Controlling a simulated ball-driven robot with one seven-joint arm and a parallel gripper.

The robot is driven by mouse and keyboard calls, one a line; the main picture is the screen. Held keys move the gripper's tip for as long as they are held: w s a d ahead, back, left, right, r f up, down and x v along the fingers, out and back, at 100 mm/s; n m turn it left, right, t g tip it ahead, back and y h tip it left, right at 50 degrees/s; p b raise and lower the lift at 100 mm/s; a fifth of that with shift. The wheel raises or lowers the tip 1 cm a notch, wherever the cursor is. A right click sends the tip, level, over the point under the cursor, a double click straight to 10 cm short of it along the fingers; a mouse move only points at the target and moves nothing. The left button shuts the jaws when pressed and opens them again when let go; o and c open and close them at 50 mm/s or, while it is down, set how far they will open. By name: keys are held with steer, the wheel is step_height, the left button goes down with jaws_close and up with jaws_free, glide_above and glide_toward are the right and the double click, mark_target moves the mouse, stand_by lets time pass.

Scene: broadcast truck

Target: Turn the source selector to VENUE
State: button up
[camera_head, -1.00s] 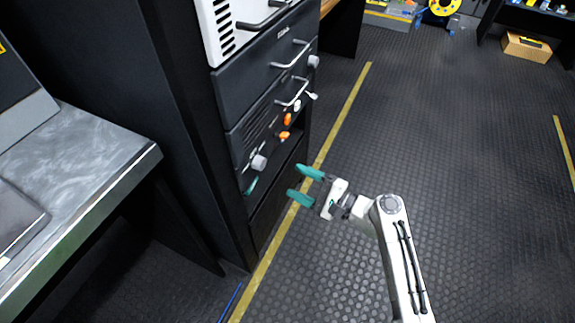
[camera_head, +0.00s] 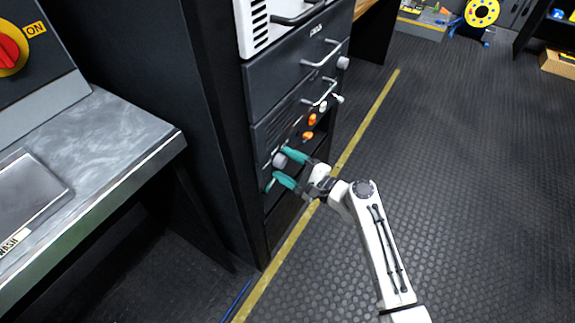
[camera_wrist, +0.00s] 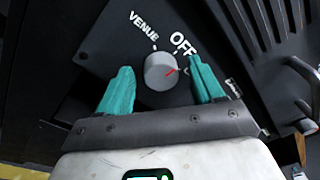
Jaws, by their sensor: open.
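The source selector is a round grey knob (camera_wrist: 160,71) on a dark panel, seen in the wrist view between my fingers. Its red pointer mark points right, toward the right finger. The word VENUE (camera_wrist: 144,25) is printed at its upper left and OFF (camera_wrist: 183,43) at its upper right. Another label is partly hidden behind the right finger. My gripper (camera_wrist: 163,84) is open, with one teal finger on each side of the knob; contact cannot be made out. In the head view the knob (camera_head: 280,160) sits low on the rack, at my gripper's (camera_head: 287,168) fingertips.
The black rack (camera_head: 218,130) carries drawer handles (camera_head: 322,53), orange knobs (camera_head: 310,120) and other controls above the selector. A grey-topped desk (camera_head: 110,140) stands at the left, with a red switch (camera_head: 10,52). The floor (camera_head: 450,180) at the right is open.

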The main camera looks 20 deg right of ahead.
steer(key=c, duration=1.1)
steer(key=shift+o, duration=0.2)
steer(key=shift+f, duration=0.1)
steer(key=shift+f+n+b, duration=0.2)
steer(key=shift+n+b, duration=0.7)
steer(key=shift+b, duration=0.3)
steer(key=n+b, duration=0.4)
steer(key=b, duration=0.1)
steer(key=shift+f+y, duration=0.2)
steer(key=shift+y, duration=0.1)
steer(key=n+b, duration=0.6)
steer(key=b, duration=0.1)
steer(key=shift+r+n+y, duration=0.15)
steer(key=shift+n+y, duration=0.15)
steer(key=shift+y, duration=0.1)
